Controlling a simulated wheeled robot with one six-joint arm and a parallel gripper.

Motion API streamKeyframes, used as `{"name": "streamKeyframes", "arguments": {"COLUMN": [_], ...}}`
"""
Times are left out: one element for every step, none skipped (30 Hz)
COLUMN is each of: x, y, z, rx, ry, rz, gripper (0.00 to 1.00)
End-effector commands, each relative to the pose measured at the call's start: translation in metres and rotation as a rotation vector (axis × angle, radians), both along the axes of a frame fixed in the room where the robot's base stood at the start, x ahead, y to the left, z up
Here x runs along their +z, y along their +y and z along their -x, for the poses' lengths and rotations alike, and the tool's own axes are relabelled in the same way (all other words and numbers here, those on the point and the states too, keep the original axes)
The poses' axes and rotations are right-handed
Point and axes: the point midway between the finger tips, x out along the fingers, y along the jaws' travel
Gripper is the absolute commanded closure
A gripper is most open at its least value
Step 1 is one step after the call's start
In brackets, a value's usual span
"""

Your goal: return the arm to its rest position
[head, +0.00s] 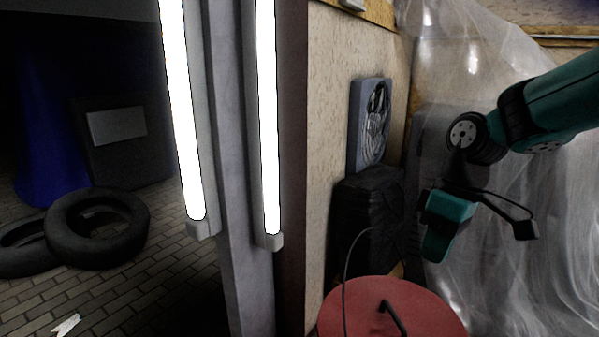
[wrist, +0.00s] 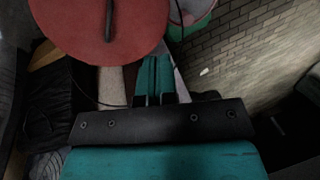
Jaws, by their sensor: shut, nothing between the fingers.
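My arm reaches in from the right edge of the head view, with teal links and black joints. My gripper (head: 435,252) hangs below its wrist, pointing down, above and to the right of a red round lid. In the wrist view the two teal fingers of my gripper (wrist: 155,64) are together with nothing between them. No object is held. The gripper looks apart from the red lid in the head view.
The red round lid (head: 365,312) with a dark handle is below; it also shows in the wrist view (wrist: 75,22). A black stack (head: 367,215) bears a grey relief plaque (head: 371,128). Clear plastic sheeting (head: 560,230) hangs behind my arm. Tyres (head: 97,257) lie far left, beyond lit tubes (head: 268,120).

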Motion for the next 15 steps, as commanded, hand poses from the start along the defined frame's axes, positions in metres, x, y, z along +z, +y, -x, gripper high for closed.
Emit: {"name": "streamKeyframes", "arguments": {"x": [0.011,0.014,0.017,0.019,0.021,0.022,0.022,0.022,0.022,0.022,0.021,0.019,0.018,0.016,0.026], "y": [0.017,0.025,0.034,0.039,0.044,0.049,0.053,0.056,0.06,0.062,0.064,0.066,0.068,0.069,0.069], "z": [0.029,0.043,0.062,0.075,0.088,0.103,0.115,0.126,0.141,0.151,0.161,0.175,0.185,0.194,0.2], "rx": [-0.012,-0.025,-0.041,-0.052,-0.062,-0.075,-0.084,-0.093,-0.104,-0.112,-0.12,-0.13,-0.137,-0.145,-0.155], "ry": [-0.019,-0.026,-0.035,-0.04,-0.045,-0.049,-0.052,-0.055,-0.059,-0.059,-0.062,-0.064,-0.065,-0.066,-0.066], "rz": [-0.01,-0.017,-0.026,-0.033,-0.041,-0.051,-0.057,-0.065,-0.075,-0.082,-0.09,-0.099,-0.107,-0.114,-0.119], "gripper": [1.0,1.0,1.0,1.0,1.0,1.0,1.0,1.0,1.0,1.0,1.0,1.0,1.0,1.0,1.0]}}
